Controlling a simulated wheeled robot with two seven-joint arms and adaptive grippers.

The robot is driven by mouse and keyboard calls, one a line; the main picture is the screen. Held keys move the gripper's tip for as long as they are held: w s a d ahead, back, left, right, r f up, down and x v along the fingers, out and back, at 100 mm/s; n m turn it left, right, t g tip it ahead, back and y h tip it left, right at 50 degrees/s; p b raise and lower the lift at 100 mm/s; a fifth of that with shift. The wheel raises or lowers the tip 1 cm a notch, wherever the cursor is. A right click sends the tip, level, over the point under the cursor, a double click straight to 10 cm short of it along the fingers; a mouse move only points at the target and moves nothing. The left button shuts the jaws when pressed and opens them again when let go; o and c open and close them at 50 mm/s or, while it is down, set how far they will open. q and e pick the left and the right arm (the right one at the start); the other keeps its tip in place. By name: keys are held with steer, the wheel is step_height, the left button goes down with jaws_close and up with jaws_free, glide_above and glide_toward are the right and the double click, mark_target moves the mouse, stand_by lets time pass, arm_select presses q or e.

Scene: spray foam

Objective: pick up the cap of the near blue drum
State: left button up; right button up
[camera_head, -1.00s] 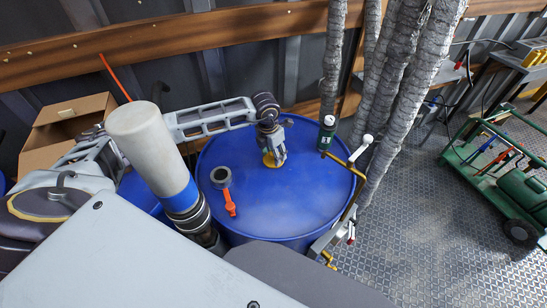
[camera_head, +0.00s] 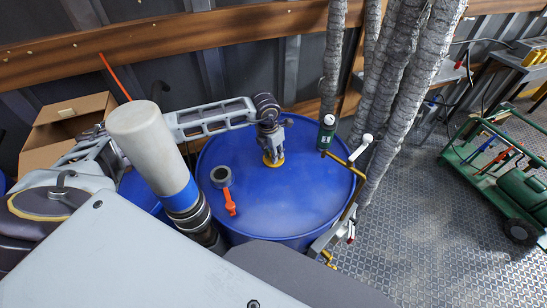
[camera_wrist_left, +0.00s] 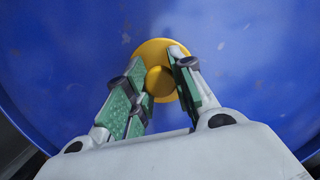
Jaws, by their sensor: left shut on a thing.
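The near blue drum (camera_head: 290,205) stands upright in the middle of the head view, its top facing up. Its yellow cap (camera_head: 279,163) is at the far middle of the drum top, under my left gripper (camera_head: 272,157). In the left wrist view the cap (camera_wrist_left: 152,50) is a yellow disc with a raised round knob. The fingers of my left gripper (camera_wrist_left: 163,85) stand on both sides of the knob and are shut on it. I cannot tell whether the cap is lifted off the drum.
Wrapped grey pipes (camera_head: 400,85) rise behind. A green cart (camera_head: 500,180) stands right; floor between is clear.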

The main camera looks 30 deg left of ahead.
arm_select(q)
steer(key=shift+r, duration=0.6)
step_height(320, 180, up, 5)
steer(key=shift+f+b, duration=0.15)
steer(key=shift+b, duration=0.3)
step_height(320, 180, up, 4)
steer(key=shift+f, duration=0.2)
steer(key=shift+r, duration=0.25)
arm_select(e)
steer(key=shift+w+f, duration=0.4)
steer(key=shift+f, duration=0.2)
arm_select(q)
steer(key=shift+s, duration=0.15)
arm_select(e)
steer(key=shift+a+r, duration=0.1)
